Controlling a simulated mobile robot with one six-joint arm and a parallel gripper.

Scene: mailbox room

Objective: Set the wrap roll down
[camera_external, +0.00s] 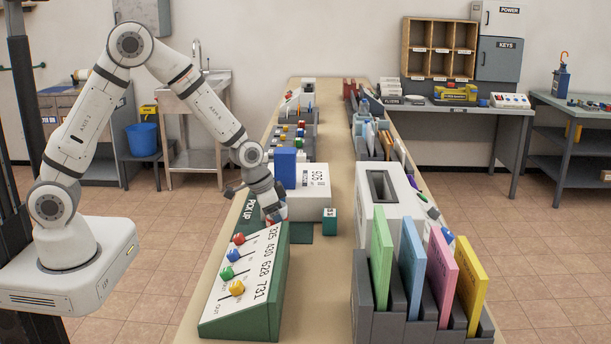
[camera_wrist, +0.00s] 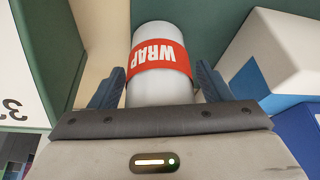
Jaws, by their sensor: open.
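The wrap roll (camera_wrist: 157,90) is a white cylinder with a red band that reads WRAP. In the wrist view it stands between the two fingers of my gripper (camera_wrist: 160,78), with a narrow gap on each side. My gripper (camera_external: 277,207) is open around the roll, low over the green PICK UP holder (camera_external: 249,212) on the long table. In the external view the roll is mostly hidden by my gripper and the sloped panel. Whether the roll's far end touches a surface cannot be told.
A sloped green-and-white panel with coloured knobs (camera_external: 245,285) stands in front of my gripper. A white box with a blue block (camera_external: 312,180) is just behind it, and a small teal block (camera_external: 330,222) is to the right. A file rack (camera_external: 400,322) lines the table's right side.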

